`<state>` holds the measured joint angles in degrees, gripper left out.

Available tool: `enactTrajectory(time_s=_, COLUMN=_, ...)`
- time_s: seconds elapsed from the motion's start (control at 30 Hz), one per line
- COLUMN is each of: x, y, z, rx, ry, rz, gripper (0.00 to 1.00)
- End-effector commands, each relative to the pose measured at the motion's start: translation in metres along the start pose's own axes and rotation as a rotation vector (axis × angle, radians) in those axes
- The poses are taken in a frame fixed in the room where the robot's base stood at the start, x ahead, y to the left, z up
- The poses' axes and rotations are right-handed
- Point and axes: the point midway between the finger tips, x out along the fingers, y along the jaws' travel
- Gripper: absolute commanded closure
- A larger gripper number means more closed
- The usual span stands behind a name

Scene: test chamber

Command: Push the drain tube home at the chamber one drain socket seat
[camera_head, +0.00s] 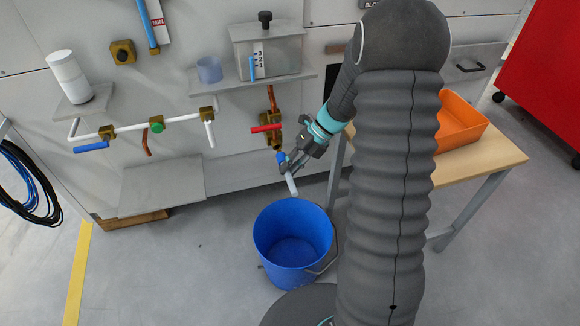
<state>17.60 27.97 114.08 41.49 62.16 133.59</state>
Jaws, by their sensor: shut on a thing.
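The drain tube (291,184) is a short pale tube that hangs slightly tilted, its lower end above the blue bucket. My gripper (288,167) is shut on it from the right, and the fingers hide part of it. A blue piece (281,157) shows at its upper end, just under a brass valve (276,138) with a red lever (266,128) on the chamber wall. The valve's underside appears to be the drain socket. The blue piece looks close to or touching it; I cannot tell how deep the tube sits.
A blue bucket (260,240) stands on the floor below. A wooden-topped table (490,161) with an orange bin (458,122) is at the right. A wall shelf (220,86) holds a grey tank (268,55) and a clear cup (209,69). White piping (184,118) runs left.

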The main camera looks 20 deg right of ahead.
Motion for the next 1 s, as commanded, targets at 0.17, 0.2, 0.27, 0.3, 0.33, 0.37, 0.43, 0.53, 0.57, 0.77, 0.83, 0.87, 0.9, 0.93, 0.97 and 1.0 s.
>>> enactTrajectory(time_s=0.17, x=0.000, y=0.000, z=0.000, rx=0.000, ry=0.000, rz=0.000, gripper=1.00)
enactTrajectory(time_s=0.2, x=0.000, y=0.000, z=0.000, rx=0.000, ry=0.000, rz=0.000, gripper=1.00)
enactTrajectory(time_s=0.27, x=0.000, y=0.000, z=0.001, rx=0.000, ry=0.000, rz=0.000, gripper=1.00)
enactTrajectory(time_s=0.3, x=0.000, y=0.000, z=0.002, rx=0.000, ry=0.000, rz=0.000, gripper=1.00)
enactTrajectory(time_s=0.33, x=0.000, y=0.000, z=0.003, rx=-0.001, ry=0.000, rz=0.000, gripper=1.00)
enactTrajectory(time_s=0.37, x=0.000, y=0.000, z=0.003, rx=-0.001, ry=0.000, rz=0.000, gripper=1.00)
enactTrajectory(time_s=0.43, x=0.000, y=0.000, z=0.005, rx=-0.001, ry=0.000, rz=0.000, gripper=1.00)
enactTrajectory(time_s=0.53, x=0.000, y=0.000, z=0.007, rx=0.000, ry=0.000, rz=0.000, gripper=1.00)
enactTrajectory(time_s=0.57, x=0.000, y=0.000, z=0.007, rx=0.000, ry=0.000, rz=0.000, gripper=1.00)
enactTrajectory(time_s=0.77, x=-0.001, y=0.000, z=0.012, rx=-0.001, ry=0.000, rz=0.000, gripper=1.00)
enactTrajectory(time_s=0.83, x=-0.001, y=0.000, z=0.013, rx=-0.001, ry=0.000, rz=0.000, gripper=1.00)
enactTrajectory(time_s=0.87, x=-0.001, y=0.000, z=0.014, rx=-0.001, ry=0.000, rz=0.000, gripper=1.00)
enactTrajectory(time_s=0.9, x=-0.001, y=0.000, z=0.015, rx=-0.001, ry=0.000, rz=0.000, gripper=1.00)
enactTrajectory(time_s=0.93, x=-0.001, y=0.000, z=0.015, rx=-0.001, ry=0.000, rz=0.000, gripper=1.00)
enactTrajectory(time_s=0.97, x=-0.001, y=0.000, z=0.016, rx=0.000, ry=0.000, rz=0.000, gripper=1.00)
enactTrajectory(time_s=1.0, x=-0.001, y=0.000, z=0.017, rx=0.000, ry=0.000, rz=0.000, gripper=1.00)
